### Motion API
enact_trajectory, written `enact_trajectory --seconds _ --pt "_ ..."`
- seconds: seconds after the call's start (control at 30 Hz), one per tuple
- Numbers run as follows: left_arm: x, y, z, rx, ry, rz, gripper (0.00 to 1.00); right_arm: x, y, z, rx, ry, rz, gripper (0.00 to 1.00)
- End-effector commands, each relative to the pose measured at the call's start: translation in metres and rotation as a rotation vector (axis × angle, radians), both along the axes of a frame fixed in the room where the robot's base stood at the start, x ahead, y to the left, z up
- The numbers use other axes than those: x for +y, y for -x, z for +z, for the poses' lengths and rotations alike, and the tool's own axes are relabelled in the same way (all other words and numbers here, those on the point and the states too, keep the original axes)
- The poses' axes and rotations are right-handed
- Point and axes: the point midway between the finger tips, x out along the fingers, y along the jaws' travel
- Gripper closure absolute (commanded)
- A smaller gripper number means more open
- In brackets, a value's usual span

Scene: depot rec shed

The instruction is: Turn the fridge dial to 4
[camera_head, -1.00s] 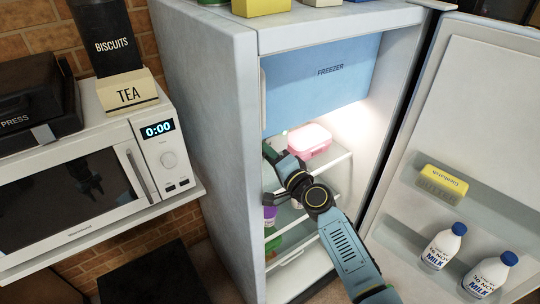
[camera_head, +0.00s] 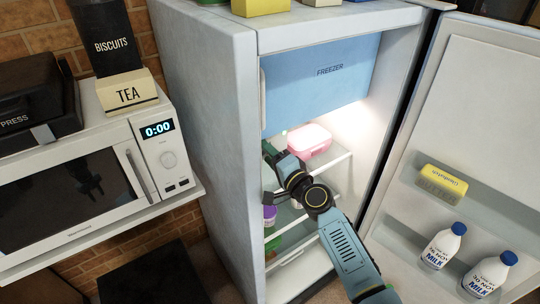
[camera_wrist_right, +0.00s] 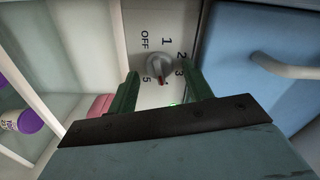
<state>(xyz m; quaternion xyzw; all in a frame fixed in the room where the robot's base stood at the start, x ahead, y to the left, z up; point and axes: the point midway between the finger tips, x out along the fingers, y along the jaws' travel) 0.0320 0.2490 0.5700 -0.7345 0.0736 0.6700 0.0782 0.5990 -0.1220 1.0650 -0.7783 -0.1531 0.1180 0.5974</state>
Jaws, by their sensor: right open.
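The fridge dial (camera_wrist_right: 159,67) is a small grey knob with a red mark on a pale panel, seen in the right wrist view. The labels OFF, 1, 2, 3 and 5 show around it; the 4 is hidden or not readable. The red mark points down, on the side between 3 and 5. My right gripper (camera_wrist_right: 158,90) is open, with its green fingers on either side of the dial and apart from it. In the head view my right arm (camera_head: 318,197) reaches into the open fridge (camera_head: 205,110), and the dial is hidden there. My left gripper is not in view.
The blue freezer door (camera_head: 330,85) is above the arm, and its handle (camera_wrist_right: 285,66) is right of the dial. A pink box (camera_head: 310,140) and a purple-lidded tub (camera_head: 269,215) stand inside. The open fridge door (camera_head: 470,110) holds milk bottles (camera_head: 442,246). A microwave (camera_head: 80,190) is at left.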

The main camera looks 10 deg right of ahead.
Motion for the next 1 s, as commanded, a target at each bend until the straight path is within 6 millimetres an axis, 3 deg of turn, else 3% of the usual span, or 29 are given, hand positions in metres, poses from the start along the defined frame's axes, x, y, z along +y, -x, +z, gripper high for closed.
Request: enact_trajectory --seconds 0.27,0.7,1.0 --pt "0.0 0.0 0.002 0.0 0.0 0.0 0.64 -0.006 0.014 -0.001 0.002 0.001 -0.001 0.5" --pt "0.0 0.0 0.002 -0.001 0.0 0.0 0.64 -0.04 0.098 -0.001 0.001 0.003 0.0 0.5" --pt "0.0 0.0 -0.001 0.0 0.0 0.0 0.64 -0.051 0.123 0.0 0.001 0.0 0.0 0.5"
